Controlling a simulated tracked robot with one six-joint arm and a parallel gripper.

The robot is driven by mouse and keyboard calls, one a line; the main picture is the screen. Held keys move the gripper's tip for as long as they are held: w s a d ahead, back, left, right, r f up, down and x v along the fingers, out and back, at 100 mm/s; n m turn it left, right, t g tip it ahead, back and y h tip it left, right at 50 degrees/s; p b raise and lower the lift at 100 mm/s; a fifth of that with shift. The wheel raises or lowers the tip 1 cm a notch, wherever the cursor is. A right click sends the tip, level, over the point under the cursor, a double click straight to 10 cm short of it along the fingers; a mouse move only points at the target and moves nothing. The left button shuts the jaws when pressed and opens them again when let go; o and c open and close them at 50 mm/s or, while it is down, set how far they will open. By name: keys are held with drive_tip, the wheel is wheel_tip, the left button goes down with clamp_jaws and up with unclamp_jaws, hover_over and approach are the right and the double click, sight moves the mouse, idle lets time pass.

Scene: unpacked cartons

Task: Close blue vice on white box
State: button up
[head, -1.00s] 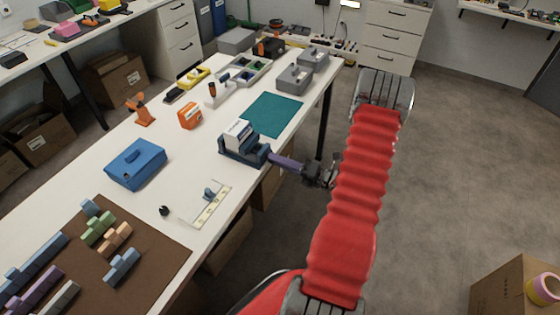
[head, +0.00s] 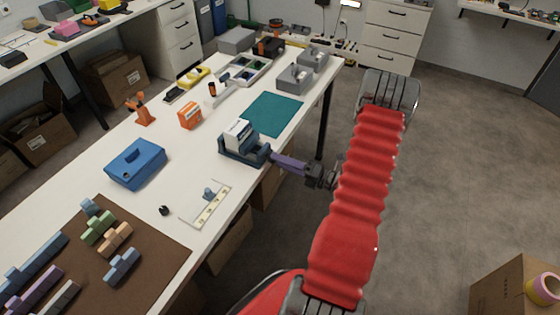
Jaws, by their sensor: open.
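The dark blue vice (head: 233,153) sits near the right edge of the white table. The white box (head: 238,131) stands upright in it, between its jaws; whether the jaws touch the box is too small to tell. My gripper (head: 275,158) is just right of the vice, at the table's edge, with its purple fingers pointing left at the vice's near end. It is open, and I see nothing between the fingers. A very small gap seems to separate the fingertips from the vice.
A teal mat (head: 273,114) lies behind the vice. A blue case (head: 135,163), an orange box (head: 189,115) and a pale ruler-like plate (head: 207,205) lie to the left and front. Grey blocks (head: 295,79) stand further back.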

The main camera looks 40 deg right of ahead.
drive_tip(key=v, duration=1.2)
drive_tip(key=shift+s, duration=0.35)
drive_tip(key=shift+d, duration=0.1)
drive_tip(key=n, duration=2.3)
drive_tip(key=shift+w+r, duration=0.1)
drive_tip(key=x, duration=1.3)
drive_tip(key=shift+w, duration=0.4)
drive_tip(key=shift+c, duration=0.5)
